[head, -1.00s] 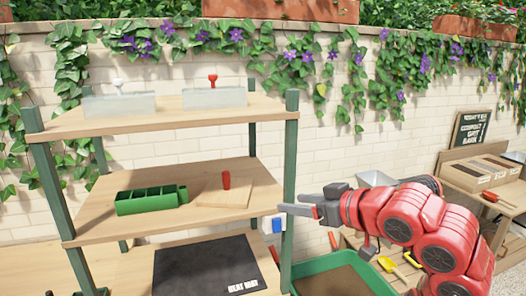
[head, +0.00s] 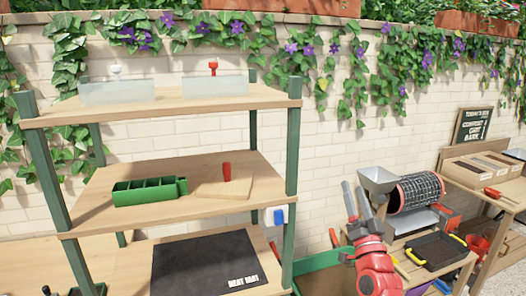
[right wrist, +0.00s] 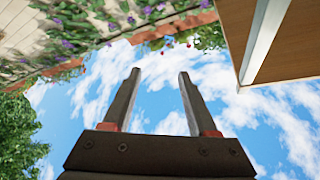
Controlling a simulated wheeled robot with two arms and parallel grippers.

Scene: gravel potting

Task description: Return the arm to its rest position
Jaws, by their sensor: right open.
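My right arm comes in at the lower right of the head view, red, with its gripper (head: 356,198) pointing up in front of the grey hopper. In the right wrist view the right gripper (right wrist: 158,82) is open, its two dark fingers apart with only sky between them. It holds nothing and is clear of the shelf. My left gripper is not in view.
A shelf (head: 150,110) with green posts stands at the left, holding a green divided tray (head: 148,191) and a black mat (head: 205,264). A hopper (head: 377,180) and mesh drum (head: 418,191) stand behind my right arm. A black tray (head: 436,250) lies right.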

